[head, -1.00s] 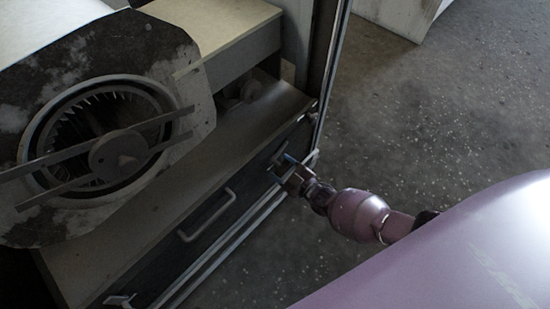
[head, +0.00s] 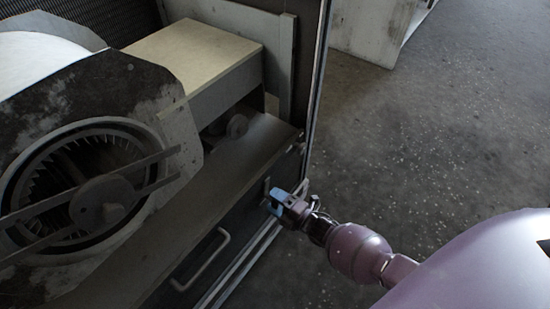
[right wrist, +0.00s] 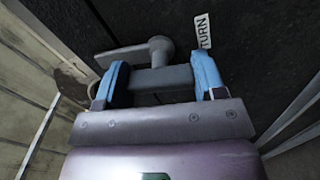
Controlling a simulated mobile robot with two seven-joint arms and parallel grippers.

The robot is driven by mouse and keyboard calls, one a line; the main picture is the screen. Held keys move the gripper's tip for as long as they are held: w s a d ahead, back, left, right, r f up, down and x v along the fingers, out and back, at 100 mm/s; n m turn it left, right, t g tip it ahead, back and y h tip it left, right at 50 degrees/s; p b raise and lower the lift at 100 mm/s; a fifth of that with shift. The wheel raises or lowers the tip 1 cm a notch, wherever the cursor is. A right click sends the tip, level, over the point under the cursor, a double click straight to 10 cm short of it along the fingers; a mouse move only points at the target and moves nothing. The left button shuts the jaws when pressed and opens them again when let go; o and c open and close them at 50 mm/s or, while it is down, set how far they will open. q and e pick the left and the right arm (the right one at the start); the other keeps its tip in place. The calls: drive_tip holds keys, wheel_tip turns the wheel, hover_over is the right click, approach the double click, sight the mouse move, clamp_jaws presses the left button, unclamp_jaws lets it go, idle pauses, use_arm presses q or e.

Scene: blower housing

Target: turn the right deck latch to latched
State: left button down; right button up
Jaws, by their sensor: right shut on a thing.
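The right deck latch is a grey handle with a round hub (right wrist: 160,48) on the dark front panel (head: 232,225). A flat arm (right wrist: 122,57) reaches left from the hub in the right wrist view. My right gripper (head: 277,201) is at the right end of the panel. In the right wrist view its blue fingertips (right wrist: 160,84) are shut on the latch's grey grip bar (right wrist: 162,78), one finger on each side. In the head view the gripper largely hides the latch. My left gripper is not in view.
A label reading TURN (right wrist: 203,31) is beside the latch. A bar handle (head: 203,262) is on the panel left of the gripper. The blower housing (head: 172,100) with its round inlet stands on the deck (head: 215,165). Open floor (head: 430,130) lies to the right.

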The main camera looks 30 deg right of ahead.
drive_tip(key=shift+n, duration=0.8)
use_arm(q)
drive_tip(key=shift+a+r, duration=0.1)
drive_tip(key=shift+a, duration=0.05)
use_arm(e)
drive_tip(key=shift+n, duration=0.3)
drive_tip(key=o, duration=1.3)
drive_tip(key=shift+s, duration=0.1)
drive_tip(key=shift+s+d, duration=0.15)
drive_tip(key=shift+s, duration=0.1)
use_arm(q)
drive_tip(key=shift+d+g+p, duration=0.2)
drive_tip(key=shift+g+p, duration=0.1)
drive_tip(key=shift+p, duration=0.3)
use_arm(e)
drive_tip(key=v, duration=1)
